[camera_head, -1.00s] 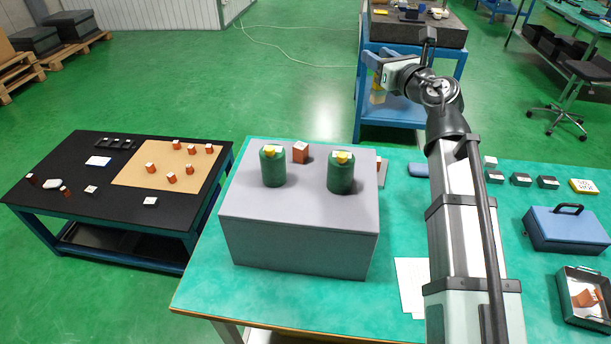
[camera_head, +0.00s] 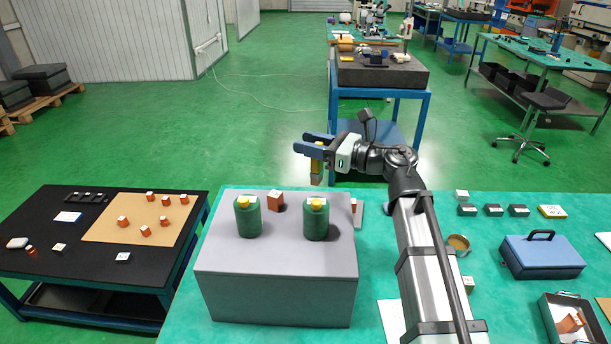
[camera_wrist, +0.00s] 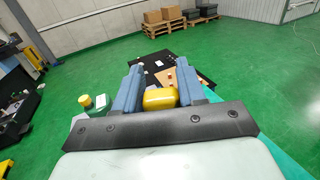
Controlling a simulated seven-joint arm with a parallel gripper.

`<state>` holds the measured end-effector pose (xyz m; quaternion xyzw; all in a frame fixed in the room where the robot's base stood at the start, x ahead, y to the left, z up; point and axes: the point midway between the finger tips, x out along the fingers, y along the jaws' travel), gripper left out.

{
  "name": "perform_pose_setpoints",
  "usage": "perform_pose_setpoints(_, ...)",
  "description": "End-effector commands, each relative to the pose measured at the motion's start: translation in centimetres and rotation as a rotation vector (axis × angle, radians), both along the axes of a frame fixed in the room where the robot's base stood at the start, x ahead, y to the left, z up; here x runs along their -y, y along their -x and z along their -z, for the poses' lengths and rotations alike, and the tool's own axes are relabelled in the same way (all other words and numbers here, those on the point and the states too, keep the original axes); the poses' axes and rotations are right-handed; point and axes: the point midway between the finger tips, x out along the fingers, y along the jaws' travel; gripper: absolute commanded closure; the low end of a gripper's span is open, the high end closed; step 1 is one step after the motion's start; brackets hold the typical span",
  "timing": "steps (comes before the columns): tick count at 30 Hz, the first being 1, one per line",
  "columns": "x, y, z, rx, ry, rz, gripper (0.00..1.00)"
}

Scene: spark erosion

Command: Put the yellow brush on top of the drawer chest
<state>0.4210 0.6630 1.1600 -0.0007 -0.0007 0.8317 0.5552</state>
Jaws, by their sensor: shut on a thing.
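My gripper (camera_head: 312,146) is shut on the yellow brush (camera_head: 317,172), which hangs down from the fingers, past the chest's back right corner in the head view. In the wrist view the brush (camera_wrist: 160,98) sits between the two blue fingers. The grey box (camera_head: 280,284), which appears to be the drawer chest, stands on the green table; no drawers show on the faces in view. Its top carries two green bottles with yellow caps, left (camera_head: 248,218) and right (camera_head: 316,221). The brush is above and apart from the top.
An orange-brown block (camera_head: 276,201) stands at the back of the chest top. The top's front strip is clear. A black table (camera_head: 60,286) with small blocks is at the left. A blue toolbox (camera_head: 541,257) and an open tray (camera_head: 548,318) are at the right.

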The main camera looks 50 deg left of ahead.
Motion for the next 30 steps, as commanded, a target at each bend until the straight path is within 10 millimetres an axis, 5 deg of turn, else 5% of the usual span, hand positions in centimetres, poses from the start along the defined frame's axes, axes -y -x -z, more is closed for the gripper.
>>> perform_pose_setpoints(18, 0.0, 0.0, 6.1, -0.001, 0.002, 0.001, 0.91)
perform_pose_setpoints(30, 0.0, 0.0, 6.6, 0.0, 0.001, 0.002, 0.91)
